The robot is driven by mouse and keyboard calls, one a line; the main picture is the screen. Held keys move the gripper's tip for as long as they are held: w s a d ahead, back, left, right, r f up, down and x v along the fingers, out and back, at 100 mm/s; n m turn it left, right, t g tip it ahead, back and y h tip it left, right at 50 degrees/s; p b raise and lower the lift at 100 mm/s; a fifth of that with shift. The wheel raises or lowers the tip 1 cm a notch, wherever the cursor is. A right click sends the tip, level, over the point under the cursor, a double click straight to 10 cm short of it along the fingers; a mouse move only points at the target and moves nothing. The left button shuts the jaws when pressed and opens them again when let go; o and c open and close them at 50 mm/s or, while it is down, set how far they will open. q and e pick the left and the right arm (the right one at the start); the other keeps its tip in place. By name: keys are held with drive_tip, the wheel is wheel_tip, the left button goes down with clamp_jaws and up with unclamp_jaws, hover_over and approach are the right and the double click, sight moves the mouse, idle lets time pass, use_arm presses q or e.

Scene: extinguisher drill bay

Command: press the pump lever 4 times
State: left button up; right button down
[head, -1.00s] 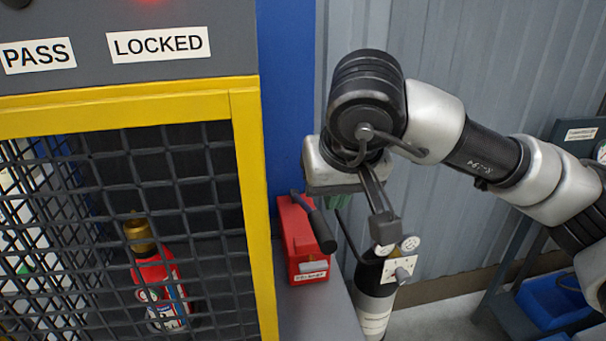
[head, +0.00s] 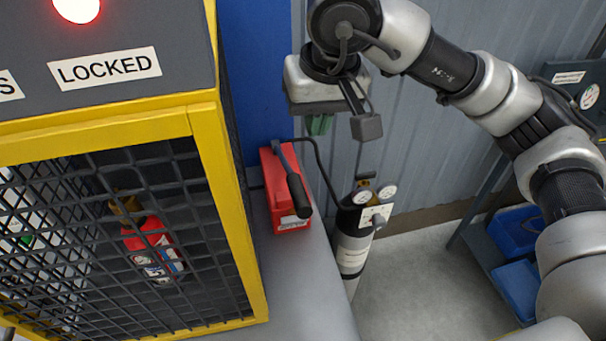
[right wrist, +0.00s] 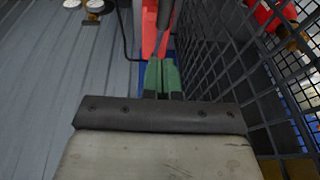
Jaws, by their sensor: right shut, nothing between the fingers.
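The red pump box (head: 282,222) stands on a grey surface beside the yellow-framed cage. Its black lever (head: 294,187) slants across the top, with the thick grip toward the front. My right gripper (head: 320,124) hangs above and behind the pump, apart from the lever in the head view. Its green fingers are together and empty. In the right wrist view the shut fingers (right wrist: 162,78) point toward the red pump (right wrist: 150,38) and its dark lever (right wrist: 165,14), which they partly overlap. I cannot tell the exact gap. My left gripper is out of view.
The mesh cage (head: 207,135) holds a red extinguisher (head: 150,245) and carries a LOCKED label (head: 105,68) and a lit red lamp (head: 77,8). A gas cylinder (head: 352,250) with gauges stands right of the pump, near a black hose. Blue bins (head: 515,285) sit at right.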

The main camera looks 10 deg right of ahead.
sight(302, 189)
drive_tip(key=p+x, duration=0.1)
drive_tip(key=x, duration=0.3)
drive_tip(key=p+x, duration=0.2)
drive_tip(key=x, duration=0.2)
drive_tip(key=s+p+x, duration=0.1)
drive_tip(key=p+x, duration=0.1)
drive_tip(key=x, duration=0.2)
drive_tip(key=shift+a+f, duration=0.2)
drive_tip(key=shift+f, duration=0.15)
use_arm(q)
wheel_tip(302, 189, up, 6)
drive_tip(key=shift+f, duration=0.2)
use_arm(e)
drive_tip(key=shift+s+f, duration=0.1)
drive_tip(key=shift+f, duration=0.3)
